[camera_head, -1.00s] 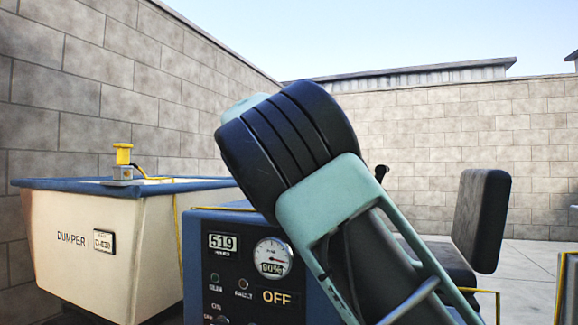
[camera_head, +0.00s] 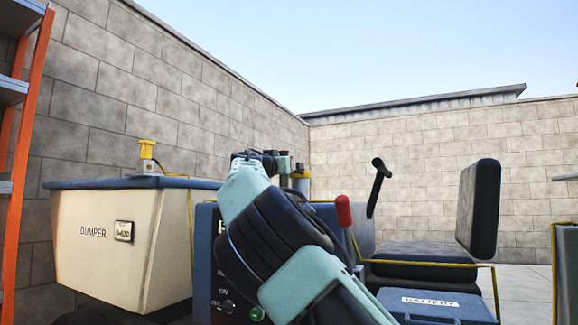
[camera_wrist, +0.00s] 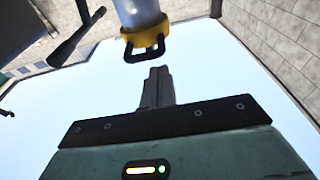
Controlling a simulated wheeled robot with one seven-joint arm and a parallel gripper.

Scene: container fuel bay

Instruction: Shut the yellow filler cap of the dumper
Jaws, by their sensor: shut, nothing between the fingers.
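In the wrist view, a pale grey cylinder (camera_wrist: 137,12) carries a yellow cap (camera_wrist: 145,45) with a dark loop handle on its end. I take this as the filler cap; whether it is fully seated is unclear. My gripper (camera_wrist: 158,72) is shut and empty, its fingertips just short of the loop in that picture; contact cannot be told. In the head view, my gripper (camera_head: 276,163) is small and dark beside a pale cylinder with a yellow band (camera_head: 300,175). The cream dumper skip (camera_head: 100,240) stands at the left.
A yellow fitting (camera_head: 147,152) with a cable stands on the skip's rim. A red-knobbed lever (camera_head: 343,211), a black lever (camera_head: 378,180) and the seat (camera_head: 480,210) are to the right. Block walls enclose the bay.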

